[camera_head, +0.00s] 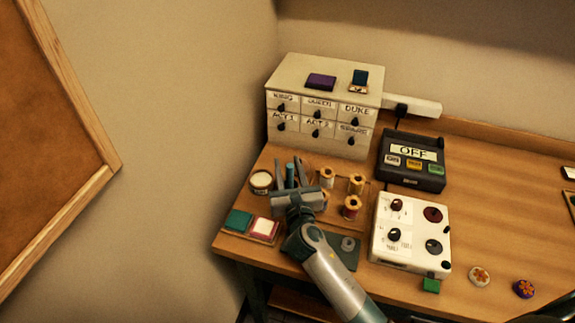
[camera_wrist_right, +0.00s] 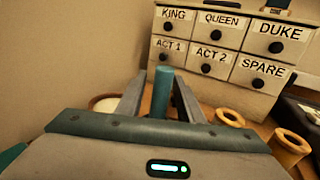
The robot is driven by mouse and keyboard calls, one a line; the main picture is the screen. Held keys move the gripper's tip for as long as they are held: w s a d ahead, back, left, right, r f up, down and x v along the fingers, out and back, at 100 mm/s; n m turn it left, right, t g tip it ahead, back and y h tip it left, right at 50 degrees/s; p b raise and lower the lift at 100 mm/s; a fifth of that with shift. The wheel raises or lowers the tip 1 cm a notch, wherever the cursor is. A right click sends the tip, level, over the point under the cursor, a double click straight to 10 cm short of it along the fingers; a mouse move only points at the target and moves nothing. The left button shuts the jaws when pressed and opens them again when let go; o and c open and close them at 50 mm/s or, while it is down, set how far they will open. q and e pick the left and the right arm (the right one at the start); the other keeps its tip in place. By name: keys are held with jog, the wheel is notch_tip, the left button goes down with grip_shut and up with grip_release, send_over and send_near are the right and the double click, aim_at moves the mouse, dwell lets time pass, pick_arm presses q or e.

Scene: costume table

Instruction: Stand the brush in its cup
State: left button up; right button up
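My right gripper (camera_head: 289,172) is over the left part of the table, pointing toward the drawer box. Its two fingers are apart, one on each side of an upright teal cylinder (camera_wrist_right: 162,92), which also shows between them in the head view (camera_head: 289,175). A gap shows between the cylinder and the fingers. It may be the brush's handle; its lower end is hidden by my gripper. No cup can be made out clearly. A round pale-topped pot (camera_head: 261,181) stands left of the gripper. My left gripper is not in view.
Thread spools (camera_head: 356,183) stand just right of my gripper. A labelled drawer box (camera_head: 318,112) is behind. Teal and pink pads (camera_head: 251,226) lie front left. A white knob panel (camera_head: 411,232) and a black OFF box (camera_head: 411,160) stand to the right.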

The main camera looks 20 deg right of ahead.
jog(key=s, duration=0.3)
jog(key=s+a+b, duration=0.1)
jog(key=s, duration=0.3)
jog(key=s+b, duration=0.1)
jog(key=s, duration=0.3)
jog(key=shift+s+a, duration=0.1)
jog(key=shift+a, duration=0.05)
